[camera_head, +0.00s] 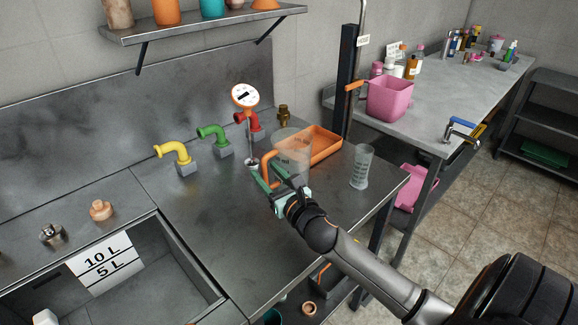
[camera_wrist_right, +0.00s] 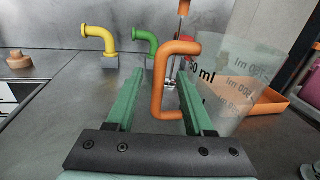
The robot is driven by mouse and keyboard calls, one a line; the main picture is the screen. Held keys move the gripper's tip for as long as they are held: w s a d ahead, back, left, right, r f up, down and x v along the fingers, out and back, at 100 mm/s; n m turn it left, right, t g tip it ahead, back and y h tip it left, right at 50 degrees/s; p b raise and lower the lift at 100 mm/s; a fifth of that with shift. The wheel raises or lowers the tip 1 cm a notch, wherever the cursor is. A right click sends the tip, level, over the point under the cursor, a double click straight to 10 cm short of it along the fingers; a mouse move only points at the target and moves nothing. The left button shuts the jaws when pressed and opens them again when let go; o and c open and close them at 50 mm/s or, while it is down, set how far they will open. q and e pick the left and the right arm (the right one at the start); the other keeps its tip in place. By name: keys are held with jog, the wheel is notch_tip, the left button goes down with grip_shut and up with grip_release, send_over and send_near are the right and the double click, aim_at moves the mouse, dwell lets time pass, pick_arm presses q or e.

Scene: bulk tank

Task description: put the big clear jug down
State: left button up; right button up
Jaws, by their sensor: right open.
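The big clear jug (camera_head: 294,148) with an orange handle stands upright on the steel counter (camera_head: 215,240), near its right end. My right gripper (camera_head: 268,181) is open at the handle side of the jug. In the right wrist view, the green fingers of my right gripper (camera_wrist_right: 160,88) are spread on either side of the jug's handle (camera_wrist_right: 172,84). The fingers look apart from the handle. The jug's clear wall (camera_wrist_right: 235,88) with dark print is to the right. The head view does not show my left gripper.
A smaller clear measuring beaker (camera_head: 362,166) stands to the right of the jug. An orange tray (camera_head: 328,148) is behind it. Yellow (camera_head: 175,153), green (camera_head: 213,134) and red (camera_head: 247,121) pipe elbows line the back. The counter's left middle is clear, beside the sink.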

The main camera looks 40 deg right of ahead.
jog(key=w, duration=0.4)
jog(key=shift+w+d, duration=0.1)
jog(key=shift+d, duration=0.1)
grip_shut()
dwell(1.2)
